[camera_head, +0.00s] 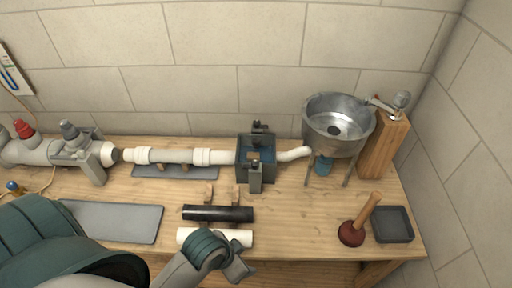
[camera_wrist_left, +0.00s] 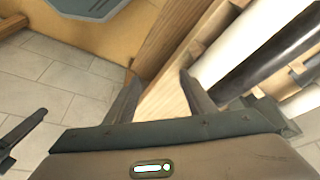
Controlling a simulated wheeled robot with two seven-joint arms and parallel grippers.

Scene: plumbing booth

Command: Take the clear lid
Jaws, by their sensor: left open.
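I cannot make out a clear lid for certain. A dark grey box (camera_head: 242,172) with blue-green inside stands mid-bench between the white pipes, with dark clamp-like parts at its back and front. Whether a clear lid covers it, I cannot tell. My left gripper (camera_head: 238,268) is at the bench's front edge, just in front of the short white pipe and well short of the box. In the left wrist view my left gripper (camera_wrist_left: 160,95) has its fingers apart with nothing between them; bench wood shows there. My right gripper is not seen.
A black pipe (camera_head: 218,213) and a short white pipe (camera_head: 240,236) lie on wooden rests before the box. A grey mat (camera_head: 115,222) is left, a metal sink (camera_head: 338,125) back right, a plunger (camera_head: 352,233) and black tray (camera_head: 393,224) front right.

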